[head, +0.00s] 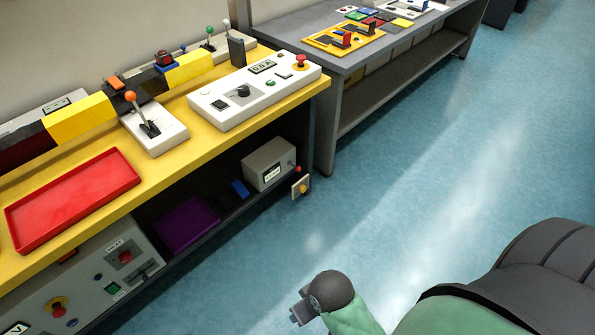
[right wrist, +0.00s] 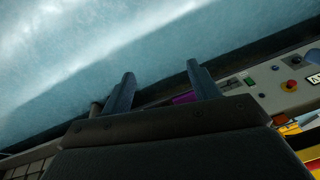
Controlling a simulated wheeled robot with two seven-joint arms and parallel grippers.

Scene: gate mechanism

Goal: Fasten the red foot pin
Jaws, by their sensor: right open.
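A small red knob (head: 297,169) sticks out at the right end of a grey labelled box (head: 268,162) on the lower shelf of the yellow bench. It may be the red foot pin, but it is too small to tell whether it is fastened. Below it is a cream plate (head: 300,187) with a yellow knob. My right gripper (head: 301,309) is low over the blue floor, apart from the bench. In the right wrist view its two fingers (right wrist: 161,88) are spread, with nothing between them. My left gripper is not in view.
The yellow bench (head: 222,133) carries a red tray (head: 75,200) and a white control panel (head: 255,90). A purple tray (head: 187,224) lies on its lower shelf. A grey table (head: 345,66) stands behind. The floor (head: 420,175) right of the bench is clear.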

